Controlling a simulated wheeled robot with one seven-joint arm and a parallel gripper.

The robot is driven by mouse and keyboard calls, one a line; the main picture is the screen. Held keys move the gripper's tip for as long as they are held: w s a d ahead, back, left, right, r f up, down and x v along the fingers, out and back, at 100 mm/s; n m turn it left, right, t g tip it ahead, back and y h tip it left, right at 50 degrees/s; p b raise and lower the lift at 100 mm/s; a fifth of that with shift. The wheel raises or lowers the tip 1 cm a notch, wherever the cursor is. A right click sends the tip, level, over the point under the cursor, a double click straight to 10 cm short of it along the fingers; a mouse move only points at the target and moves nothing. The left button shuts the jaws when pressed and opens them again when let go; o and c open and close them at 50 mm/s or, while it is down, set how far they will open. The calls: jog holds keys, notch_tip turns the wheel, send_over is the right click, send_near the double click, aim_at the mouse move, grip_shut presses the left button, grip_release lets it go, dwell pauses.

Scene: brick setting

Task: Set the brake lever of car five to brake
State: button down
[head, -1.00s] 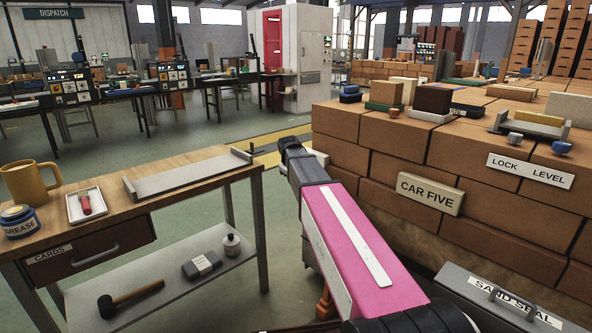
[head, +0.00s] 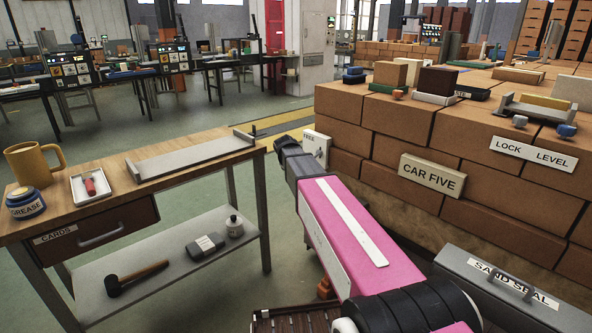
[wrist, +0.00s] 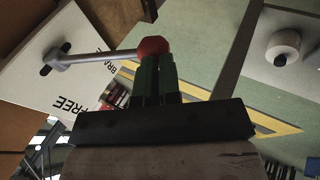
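The brake lever (wrist: 95,58) shows in the wrist view as a grey rod with a red knob (wrist: 153,46). It pivots at a dark slot on a white plate (wrist: 62,88). The plate has the words FREE and BRA..., the latter partly hidden; the rod runs closer to BRA than to FREE. My gripper's green fingers (wrist: 157,72) are close together and look shut, with their tips at the knob; contact cannot be told for sure. In the head view my gripper (head: 284,144) is beside the white plate (head: 316,148); the lever cannot be made out there.
The CAR FIVE sign (head: 432,175) is on the brick stack (head: 450,215) to the right. A wooden workbench (head: 180,180) stands at left, and a grey SAND SEAL box (head: 505,290) at lower right. Green floor lies between bench and stack.

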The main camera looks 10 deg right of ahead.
jog(key=shift+d+f, duration=0.1)
jog(key=shift+f, duration=0.15)
jog(key=a+v, duration=0.1)
jog(key=v, duration=1.3)
jog(key=shift+s, duration=0.25)
jog(key=shift+f, duration=0.1)
jog(key=s+d+f+m+g+y, duration=0.2)
jog(key=s+d+f+m, duration=0.1)
jog(key=s+f, duration=0.8)
jog(key=s+d+f+m+g+y, duration=0.2)
jog(key=s+d+f+m+g, duration=0.1)
jog(key=s+f, duration=0.9)
notch_tip(320, 180, down, 4)
jog(key=shift+d+m+g, duration=0.3)
jog(key=shift+d+m, duration=0.4)
jog(key=shift+d, duration=0.2)
